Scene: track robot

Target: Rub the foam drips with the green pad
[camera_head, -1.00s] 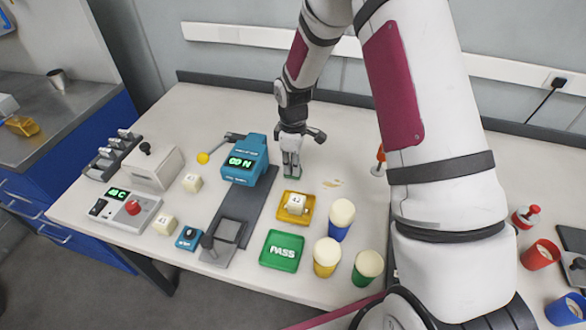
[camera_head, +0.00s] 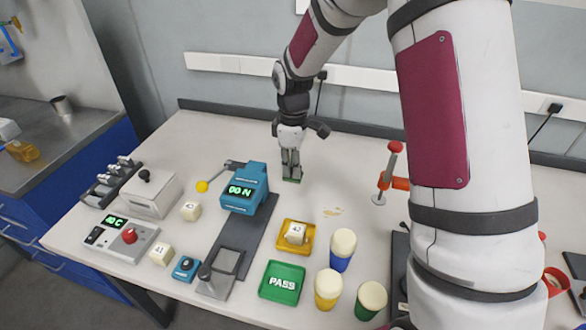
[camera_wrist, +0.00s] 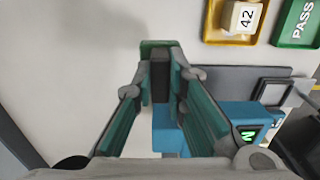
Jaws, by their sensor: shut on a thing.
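My gripper (camera_head: 291,170) is shut on the green pad (camera_head: 292,180), behind and to the right of the blue press-like device (camera_head: 244,190). In the wrist view the pad (camera_wrist: 152,45) shows as a green edge beyond a dark block between the fingertips (camera_wrist: 160,75). I cannot tell whether the pad touches the table. The foam drips (camera_head: 332,211) are a faint tan smear on the white table, right of and nearer than the pad. The pad is apart from them.
A yellow tray (camera_head: 282,246) with a numbered cube and a green PASS tray (camera_head: 270,295) lie in front. Several foam-topped cups (camera_head: 341,262) stand front right. A red-handled clamp (camera_head: 390,175) stands right of the drips. The table behind the drips is clear.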

